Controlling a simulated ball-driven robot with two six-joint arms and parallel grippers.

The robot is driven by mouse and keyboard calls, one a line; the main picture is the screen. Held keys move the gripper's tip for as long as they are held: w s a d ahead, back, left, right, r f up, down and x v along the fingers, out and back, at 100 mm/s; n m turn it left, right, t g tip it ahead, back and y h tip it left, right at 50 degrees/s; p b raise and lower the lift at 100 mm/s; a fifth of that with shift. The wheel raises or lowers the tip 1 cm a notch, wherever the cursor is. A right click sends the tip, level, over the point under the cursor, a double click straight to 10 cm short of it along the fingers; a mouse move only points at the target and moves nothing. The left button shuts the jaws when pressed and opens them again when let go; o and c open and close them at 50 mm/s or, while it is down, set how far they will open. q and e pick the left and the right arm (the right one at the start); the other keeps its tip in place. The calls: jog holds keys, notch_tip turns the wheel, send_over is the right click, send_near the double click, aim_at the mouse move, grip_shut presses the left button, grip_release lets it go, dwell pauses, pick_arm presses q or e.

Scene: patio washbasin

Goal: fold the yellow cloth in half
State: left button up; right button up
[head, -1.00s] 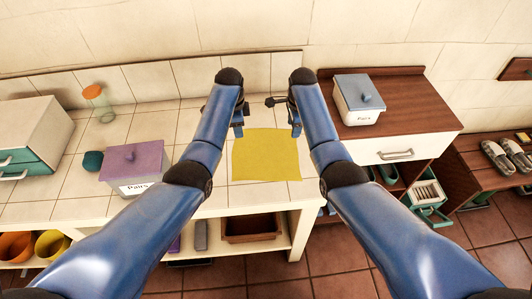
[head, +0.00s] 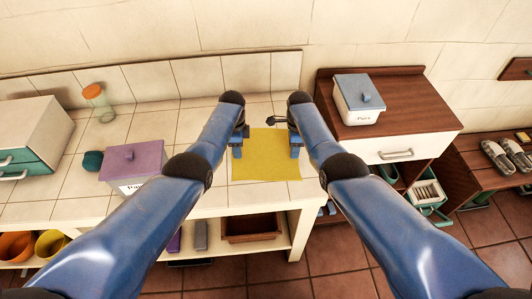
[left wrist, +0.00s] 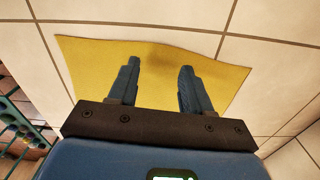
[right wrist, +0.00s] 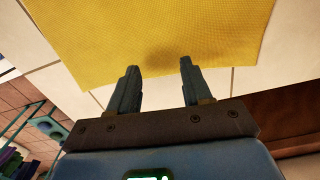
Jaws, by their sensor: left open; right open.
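The yellow cloth (head: 266,160) lies flat and spread out on the tiled counter, near its right end. It also shows in the left wrist view (left wrist: 150,70) and the right wrist view (right wrist: 110,35). My left gripper (head: 238,150) is open and empty over the cloth's left edge; its fingers (left wrist: 158,68) point across the cloth. My right gripper (head: 295,150) is open and empty at the cloth's right edge; its fingertips (right wrist: 159,66) are over the cloth near that edge. I cannot tell whether either gripper touches the cloth.
A purple lidded box (head: 133,164) stands on the tiled counter (head: 62,208) to the left. A glass jar (head: 98,102) is at the back left.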

pick_arm(q)
jog(key=shift+f, duration=0.4)
jog(key=shift+c, duration=0.2)
pick_arm(e)
jog(key=shift+f, duration=0.4)
jog(key=shift+c, duration=0.2)
pick_arm(q)
grip_shut()
pick_arm(e)
grip_shut()
jog(key=shift+s, duration=0.1)
pick_arm(q)
jog(key=shift+r, duration=0.15)
pick_arm(e)
jog(key=shift+r, duration=0.15)
